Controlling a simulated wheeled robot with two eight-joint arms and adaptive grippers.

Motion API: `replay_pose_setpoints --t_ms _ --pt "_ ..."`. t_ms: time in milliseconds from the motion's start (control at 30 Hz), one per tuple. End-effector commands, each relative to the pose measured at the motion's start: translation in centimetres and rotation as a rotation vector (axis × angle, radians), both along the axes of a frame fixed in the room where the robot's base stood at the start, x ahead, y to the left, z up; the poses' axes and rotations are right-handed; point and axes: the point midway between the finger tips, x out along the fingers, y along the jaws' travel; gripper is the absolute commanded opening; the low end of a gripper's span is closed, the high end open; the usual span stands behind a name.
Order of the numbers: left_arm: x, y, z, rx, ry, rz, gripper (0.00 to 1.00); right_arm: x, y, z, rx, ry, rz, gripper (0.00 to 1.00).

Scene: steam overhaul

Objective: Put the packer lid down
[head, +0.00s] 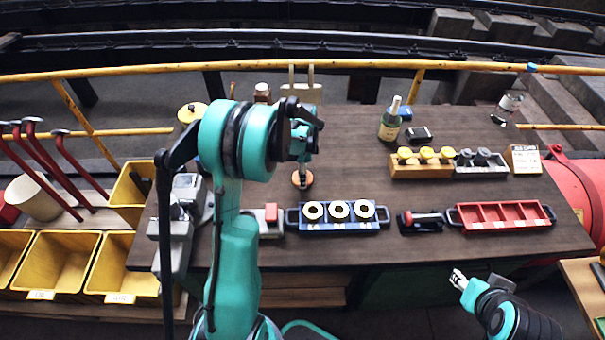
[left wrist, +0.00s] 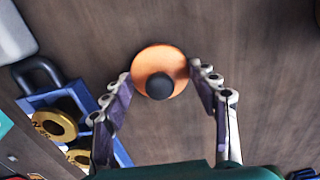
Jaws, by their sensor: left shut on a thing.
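The packer lid, an orange disc with a black knob (head: 302,180), is under my left gripper (head: 303,165) over the dark tabletop in the head view. In the left wrist view the lid (left wrist: 174,60) sits between the two fingertips of my left gripper (left wrist: 160,78), which is shut on its edges. Bare wood shows around the lid; I cannot tell whether it touches the table. My right gripper (head: 458,279) is off the table's front edge at the lower right, with its finger opening unclear.
A blue tray (head: 340,225) with several rings is just in front of the lid. A green bottle (head: 389,130) stands farther back. The table between lid and bottle is clear.

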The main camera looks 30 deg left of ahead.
Motion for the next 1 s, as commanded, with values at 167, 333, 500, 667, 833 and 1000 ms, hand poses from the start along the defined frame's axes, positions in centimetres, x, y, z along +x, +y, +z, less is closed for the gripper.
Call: replay_pose_setpoints --t_ms 167,333,500,667,833,1000 --pt "0.0 0.0 -0.3 0.0 0.0 0.0 0.69 0.0 0.0 -0.3 0.0 0.0 0.0 0.4" --pt "0.0 0.0 -0.3 0.0 0.0 0.0 0.8 0.0 0.0 -0.3 0.0 0.0 0.0 0.4" --pt "0.0 0.0 -0.2 0.0 0.0 0.0 0.8 0.0 0.0 -0.2 0.0 0.0 0.0 0.4" --pt "0.0 0.0 1.0 0.0 0.0 0.0 0.8 0.0 0.0 0.3 0.0 0.0 0.0 0.4" --pt "0.0 0.0 4.5 0.0 0.0 0.0 0.8 0.0 0.0 1.3 0.0 0.0 0.0 0.4" --pt "0.0 0.0 8.3 0.0 0.0 0.0 0.8 0.0 0.0 2.2 0.0 0.0 0.0 0.4"
